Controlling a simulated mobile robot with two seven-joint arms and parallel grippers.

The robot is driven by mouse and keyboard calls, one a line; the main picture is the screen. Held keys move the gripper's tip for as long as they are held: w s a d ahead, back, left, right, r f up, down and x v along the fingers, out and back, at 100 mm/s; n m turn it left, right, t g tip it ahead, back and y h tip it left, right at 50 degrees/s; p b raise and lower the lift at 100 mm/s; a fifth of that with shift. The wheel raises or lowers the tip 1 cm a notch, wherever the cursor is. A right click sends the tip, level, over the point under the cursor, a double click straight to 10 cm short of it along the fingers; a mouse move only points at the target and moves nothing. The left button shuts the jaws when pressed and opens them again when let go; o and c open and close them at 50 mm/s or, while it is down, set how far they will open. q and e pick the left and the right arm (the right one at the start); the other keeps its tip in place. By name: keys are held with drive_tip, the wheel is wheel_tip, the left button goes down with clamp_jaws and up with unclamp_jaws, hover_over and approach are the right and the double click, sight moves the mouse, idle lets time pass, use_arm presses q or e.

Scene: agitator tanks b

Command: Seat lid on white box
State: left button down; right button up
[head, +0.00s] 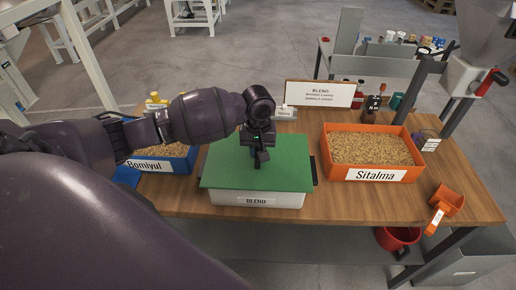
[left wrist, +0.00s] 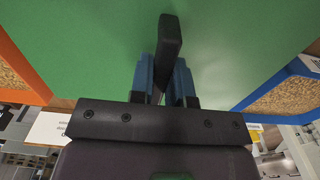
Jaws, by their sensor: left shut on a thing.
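The green lid (head: 228,165) lies flat over the white box (head: 228,199), which carries a "BLEND" label at its front. The lid covers the box opening, so the inside is hidden. Whether the lid's rim touches the box all round or sits slightly above it, I cannot tell. My left gripper (head: 258,154) is over the middle of the lid, shut on its dark upright handle. In the left wrist view, the blue-padded fingers (left wrist: 165,85) are on both sides of the handle (left wrist: 171,35), and the green lid (left wrist: 80,60) fills the background. My right gripper is not in view.
An orange bin of grain (head: 399,133) labelled "Sitalma" stands right of the box. A blue bin (head: 186,166) labelled "Bomiyul" is on the left, partly behind my arm. A "BLEND" sign (head: 319,94) stands behind. An orange scoop (head: 448,201) lies at the table's right edge.

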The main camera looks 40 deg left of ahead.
use_arm(q)
drive_tip(key=shift+f, duration=0.55)
drive_tip(key=c, duration=1)
unclamp_jaws()
wheel_tip(320, 180, up, 11)
drive_tip(key=shift+f, duration=0.1)
